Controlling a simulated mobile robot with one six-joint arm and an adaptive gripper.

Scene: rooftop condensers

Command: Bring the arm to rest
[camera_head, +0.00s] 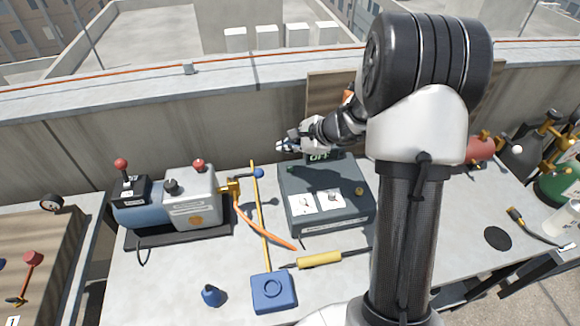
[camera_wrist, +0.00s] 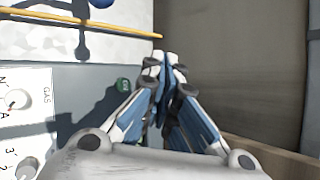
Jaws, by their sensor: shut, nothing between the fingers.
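My gripper (camera_head: 284,146) is shut and empty. In the head view it hangs over the back edge of a dark grey box (camera_head: 300,221) on the table, with my arm reaching over from the right. In the wrist view the fingertips of my gripper (camera_wrist: 166,62) meet, and a green button (camera_wrist: 123,84) on the grey box lies just left of them. The box carries white labels and an "OFF" display, partly covered by my arm.
A blue-grey pump (camera_head: 190,205) with red knobs stands left of the box. A yellow rod (camera_head: 257,215), an orange hose and a blue case (camera_head: 273,292) lie between and in front. Gas cylinders (camera_head: 515,155) stand at the right. A concrete parapet (camera_head: 130,155) rises behind the table.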

